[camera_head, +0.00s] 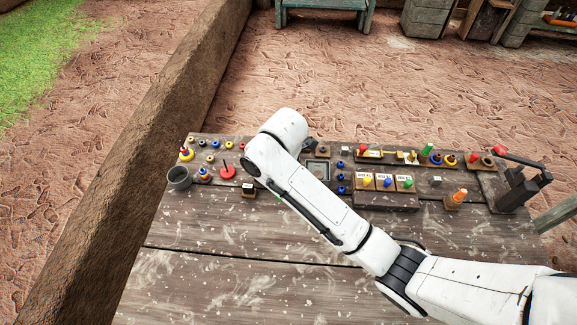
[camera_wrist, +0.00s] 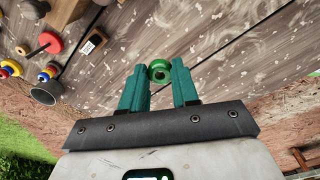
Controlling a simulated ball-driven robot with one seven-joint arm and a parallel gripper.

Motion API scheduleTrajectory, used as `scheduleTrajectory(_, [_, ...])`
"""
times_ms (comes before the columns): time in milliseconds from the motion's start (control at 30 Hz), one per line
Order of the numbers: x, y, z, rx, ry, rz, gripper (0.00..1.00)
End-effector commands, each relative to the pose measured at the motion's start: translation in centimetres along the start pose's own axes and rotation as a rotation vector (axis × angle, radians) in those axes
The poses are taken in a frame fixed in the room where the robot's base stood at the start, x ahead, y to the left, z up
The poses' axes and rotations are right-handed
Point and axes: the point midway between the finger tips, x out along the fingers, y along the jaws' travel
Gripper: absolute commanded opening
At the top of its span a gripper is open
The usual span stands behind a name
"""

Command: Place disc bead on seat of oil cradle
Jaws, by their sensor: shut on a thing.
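A green disc bead (camera_wrist: 160,71) with a dark centre is between the tips of my gripper's teal fingers in the wrist view. My gripper (camera_wrist: 161,74) is shut on it, with the dark wooden table behind. In the head view my white arm hides most of the gripper and the bead. I cannot tell for certain which piece is the oil cradle or where its seat is.
The table (camera_head: 210,275) is clear in front. At its back left stand a grey cup (camera_head: 179,179), a red disc piece (camera_head: 228,172) and a small labelled block (camera_head: 248,189). A tray with coloured pegs (camera_head: 386,200) and a black lever device (camera_head: 516,190) stand at right.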

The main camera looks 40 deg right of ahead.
Motion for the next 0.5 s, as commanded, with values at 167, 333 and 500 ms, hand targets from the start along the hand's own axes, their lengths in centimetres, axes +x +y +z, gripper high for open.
scheduleTrajectory(167, [-1.7,-0.2,1.2,-0.278,0.003,0.003,0.10])
scheduleTrajectory(333, [-2.9,-0.5,2.2,-0.535,0.007,0.001,0.10])
scheduleTrajectory(500, [-3.7,-0.8,2.9,-0.723,0.011,0.001,0.10])
